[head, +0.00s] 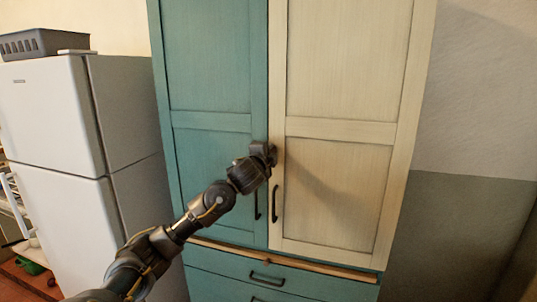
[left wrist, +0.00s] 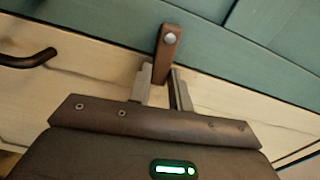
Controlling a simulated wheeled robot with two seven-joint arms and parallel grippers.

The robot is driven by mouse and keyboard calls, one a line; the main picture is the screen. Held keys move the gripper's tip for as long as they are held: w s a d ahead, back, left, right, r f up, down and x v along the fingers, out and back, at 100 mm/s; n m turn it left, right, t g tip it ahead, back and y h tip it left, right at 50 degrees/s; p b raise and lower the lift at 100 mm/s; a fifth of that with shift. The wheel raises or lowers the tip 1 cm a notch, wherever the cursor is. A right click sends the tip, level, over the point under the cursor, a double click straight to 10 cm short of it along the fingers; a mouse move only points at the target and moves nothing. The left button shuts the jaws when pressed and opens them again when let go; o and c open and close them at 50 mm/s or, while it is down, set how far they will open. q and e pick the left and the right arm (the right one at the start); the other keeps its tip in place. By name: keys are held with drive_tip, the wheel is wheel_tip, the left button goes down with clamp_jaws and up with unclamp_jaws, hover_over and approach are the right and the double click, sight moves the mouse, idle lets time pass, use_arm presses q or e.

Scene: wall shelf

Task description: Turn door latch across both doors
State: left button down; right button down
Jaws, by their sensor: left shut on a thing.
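The tall cabinet has a teal left door (head: 210,150) and a cream right door (head: 340,170), both closed, meeting at a vertical seam. In the left wrist view a small brown latch (left wrist: 171,55) with a silver screw head is fixed on the teal door (left wrist: 110,25). Its free end reaches over the seam toward the cream door (left wrist: 85,75). My left gripper (head: 268,152) is at the seam in the head view and hides the latch there. In the wrist view its fingers (left wrist: 163,88) are shut on the latch's free end. My right gripper is out of view.
Dark handles hang on the teal door (head: 257,205) and cream door (head: 275,203), just below my left gripper. Teal drawers (head: 230,275) lie under a wooden ledge. A white fridge (head: 55,120) with a grey basket (head: 40,43) stands left. Bare wall (head: 475,110) is at right.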

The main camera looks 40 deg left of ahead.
use_arm(q)
drive_tip(key=c, duration=1.3)
unclamp_jaws()
drive_tip(key=v, duration=1)
drive_tip(key=shift+s+d, duration=0.2)
drive_tip(key=shift+s, duration=0.1)
